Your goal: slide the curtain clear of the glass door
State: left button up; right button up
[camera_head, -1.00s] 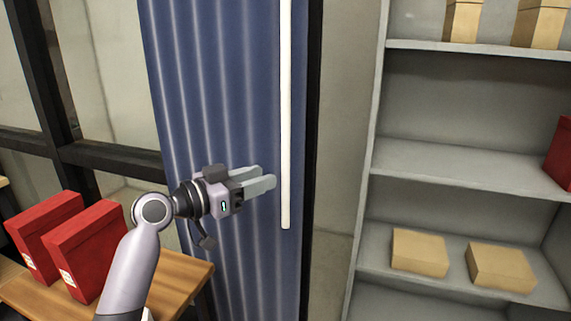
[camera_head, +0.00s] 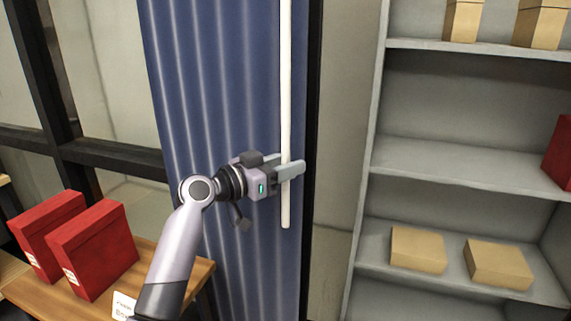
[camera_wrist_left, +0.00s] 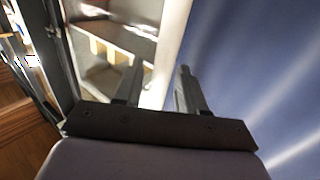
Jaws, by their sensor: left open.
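The blue pleated curtain (camera_head: 215,90) hangs in the middle of the head view and fills the right of the left wrist view (camera_wrist_left: 260,70). A long white rod (camera_head: 286,90) hangs upright along its right part and ends at a free lower tip. My left gripper (camera_head: 290,168) is at the rod's lower part, its fingers pointing right. In the left wrist view the pale rod (camera_wrist_left: 170,50) shows between the two spread fingers; contact cannot be told. The glass door is not clearly seen; a dark upright frame (camera_head: 314,120) stands right of the curtain.
Two red boxes (camera_head: 97,250) stand on a wooden table (camera_head: 195,280) at lower left. A grey shelf unit (camera_head: 440,155) with tan boxes (camera_head: 418,250) and a red box (camera_head: 561,155) stands at right. Dark-framed panes (camera_head: 100,70) are at left.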

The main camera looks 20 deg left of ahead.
pick_arm(q)
grip_shut()
jog(key=a+b, duration=0.1)
jog(key=a, duration=0.2)
jog(key=a+b, duration=0.2)
jog(key=a, duration=0.1)
jog(key=a+b, duration=0.2)
jog(key=a, duration=0.1)
jog(key=shift+w+f, duration=0.15)
jog(key=shift+f, duration=0.1)
jog(key=shift+a+r, duration=0.1)
jog(key=shift+a, duration=0.2)
jog(key=shift+a+r, duration=0.15)
grip_release()
jog(key=shift+a, duration=0.15)
